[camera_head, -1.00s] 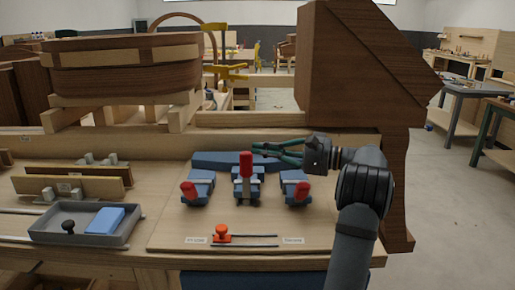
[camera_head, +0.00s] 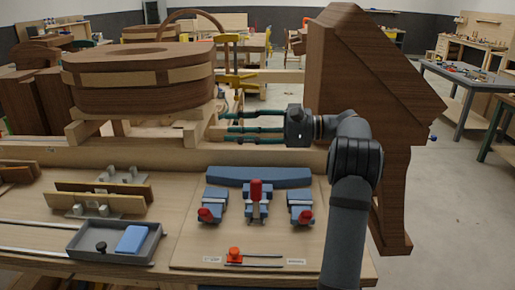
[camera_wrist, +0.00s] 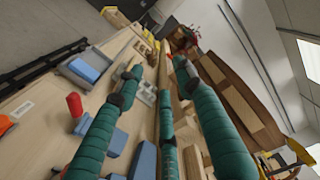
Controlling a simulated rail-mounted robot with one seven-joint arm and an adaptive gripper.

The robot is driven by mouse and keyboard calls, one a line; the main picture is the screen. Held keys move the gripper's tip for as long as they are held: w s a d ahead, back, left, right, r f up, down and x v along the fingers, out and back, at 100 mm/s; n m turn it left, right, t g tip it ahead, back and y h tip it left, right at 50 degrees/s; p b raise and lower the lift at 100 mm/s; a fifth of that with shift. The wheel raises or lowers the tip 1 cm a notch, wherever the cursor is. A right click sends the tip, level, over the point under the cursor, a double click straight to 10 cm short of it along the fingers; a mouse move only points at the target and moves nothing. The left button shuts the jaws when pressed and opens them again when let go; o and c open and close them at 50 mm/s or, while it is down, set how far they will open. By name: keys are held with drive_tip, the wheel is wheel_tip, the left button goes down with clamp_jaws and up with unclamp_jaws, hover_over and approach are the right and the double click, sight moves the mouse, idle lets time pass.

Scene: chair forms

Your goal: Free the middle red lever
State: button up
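The middle red lever (camera_head: 256,188) stands upright on its blue-and-grey clamp, in the middle of a row of three on the wooden board. The left red lever (camera_head: 206,215) and right red lever (camera_head: 306,218) lie tilted towards the front. My gripper (camera_head: 228,128) is open and empty, its green fingers spread and pointing left, above and behind the clamps and the blue bar (camera_head: 260,177). It touches no lever. In the wrist view, a red lever (camera_wrist: 74,104) shows at the left beside the green fingers (camera_wrist: 158,78); I cannot tell which lever it is.
An orange knob (camera_head: 234,254) sits on a rail at the board's front. A grey tray (camera_head: 88,240) with a blue block (camera_head: 132,239) stands left. A dark wooden form (camera_head: 370,100) rises behind my arm at the right. A round wooden form (camera_head: 140,80) stands back left.

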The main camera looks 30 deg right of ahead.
drive_tip(key=shift+o, duration=0.7)
drive_tip(key=a+r+n+g+p, duration=0.2)
drive_tip(key=a+r+g+p, duration=0.1)
drive_tip(key=a+r+p, duration=0.3)
drive_tip(key=a+r, duration=0.2)
drive_tip(key=a, duration=0.1)
drive_tip(key=shift+a+g+p, duration=0.15)
drive_tip(key=shift+g+p, duration=0.2)
drive_tip(key=shift+g, duration=0.05)
drive_tip(key=a+r+n+g+p, duration=0.1)
drive_tip(key=a+n+g+p, duration=0.1)
drive_tip(key=a+p, duration=0.2)
drive_tip(key=m+g+h+p, duration=0.2)
drive_tip(key=g+h+p, duration=0.15)
drive_tip(key=h, duration=1.15)
hover_over(256, 180)
wheel_tip(256, 180, down, 15)
drive_tip(key=shift+d, duration=0.1)
drive_tip(key=shift+w+d+m, duration=0.1)
drive_tip(key=shift+d+m, duration=0.1)
drive_tip(key=shift+m, duration=0.3)
drive_tip(key=shift+a+f, duration=0.1)
drive_tip(key=shift+a, duration=0.05)
drive_tip(key=shift+m, duration=0.3)
wheel_tip(256, 180, down, 10)
drive_tip(key=shift+f, duration=0.1)
drive_tip(key=shift+a, duration=0.1)
drive_tip(key=c, duration=0.3)
